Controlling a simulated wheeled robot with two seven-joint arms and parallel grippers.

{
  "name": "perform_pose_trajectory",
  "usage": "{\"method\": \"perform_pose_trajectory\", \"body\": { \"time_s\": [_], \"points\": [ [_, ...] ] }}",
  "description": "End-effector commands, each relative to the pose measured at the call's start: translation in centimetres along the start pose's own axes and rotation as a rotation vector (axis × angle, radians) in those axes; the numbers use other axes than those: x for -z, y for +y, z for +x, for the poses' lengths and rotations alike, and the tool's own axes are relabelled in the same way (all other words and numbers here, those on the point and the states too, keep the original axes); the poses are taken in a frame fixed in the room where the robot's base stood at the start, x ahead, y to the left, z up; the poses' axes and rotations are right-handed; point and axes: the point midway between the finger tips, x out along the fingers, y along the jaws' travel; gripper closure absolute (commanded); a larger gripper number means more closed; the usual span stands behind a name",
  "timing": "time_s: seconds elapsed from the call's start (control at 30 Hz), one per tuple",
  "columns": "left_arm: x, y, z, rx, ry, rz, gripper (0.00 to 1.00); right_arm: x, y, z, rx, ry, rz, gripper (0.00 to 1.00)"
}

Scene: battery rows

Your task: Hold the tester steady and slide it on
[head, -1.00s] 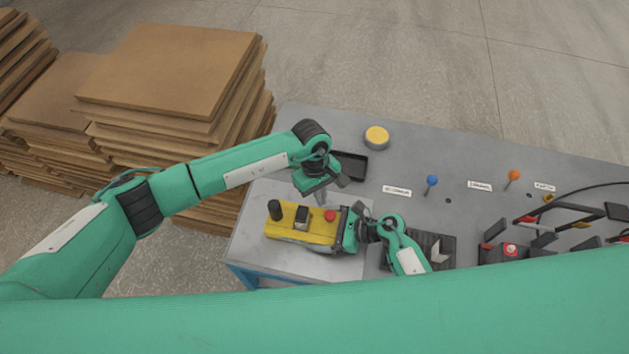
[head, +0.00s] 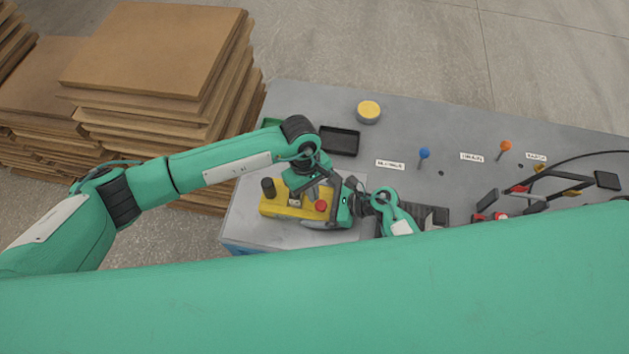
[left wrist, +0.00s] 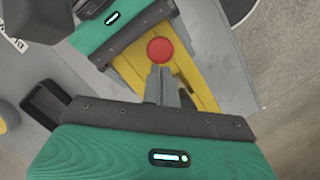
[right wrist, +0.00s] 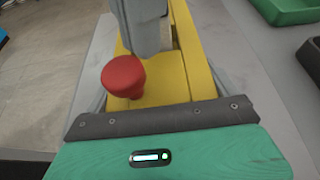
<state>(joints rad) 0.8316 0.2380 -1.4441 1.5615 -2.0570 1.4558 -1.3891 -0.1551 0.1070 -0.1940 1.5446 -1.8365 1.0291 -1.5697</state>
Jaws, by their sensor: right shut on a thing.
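The tester (head: 270,206) is a yellow box with a red button (head: 321,206) and black parts on top. My left gripper (head: 305,193) is over the middle of the tester, pointing down. In the left wrist view its fingers (left wrist: 163,80) are close together beside the red button (left wrist: 161,49). I cannot tell if they touch the tester.
Behind the tester are a black tray (head: 340,141), a partly hidden green tray (right wrist: 290,10) and a yellow disc (head: 368,110). Blue (head: 424,154) and orange (head: 505,146) pins with labels stand to the right. Stacked brown boards (head: 160,55) rise left of the bench.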

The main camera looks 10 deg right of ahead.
Motion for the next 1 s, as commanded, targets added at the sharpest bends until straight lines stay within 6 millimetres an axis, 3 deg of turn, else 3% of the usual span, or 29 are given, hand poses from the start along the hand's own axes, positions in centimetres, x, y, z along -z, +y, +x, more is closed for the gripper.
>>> {"method": "perform_pose_trajectory", "body": {
  "time_s": [0.33, 0.47, 0.8, 1.0],
  "points": [
    [-0.3, 0.0, 0.0, 0.001, -0.004, 0.002, 1.00, 0.0, -0.1, 0.0, 0.001, 0.000, 0.001, 0.46],
    [-0.2, 0.0, -0.9, -0.001, -0.003, 0.002, 1.00, 0.0, -0.1, 0.0, 0.002, 0.000, 0.001, 0.46],
    [0.0, 0.0, -7.8, -0.002, 0.002, 0.003, 1.00, 0.0, -0.1, 0.0, 0.001, 0.000, 0.000, 0.46],
    [0.0, 0.0, -10.9, -0.001, 0.001, 0.000, 1.00, 0.0, 0.0, 0.0, 0.001, 0.000, 0.000, 0.46]
  ]
}}
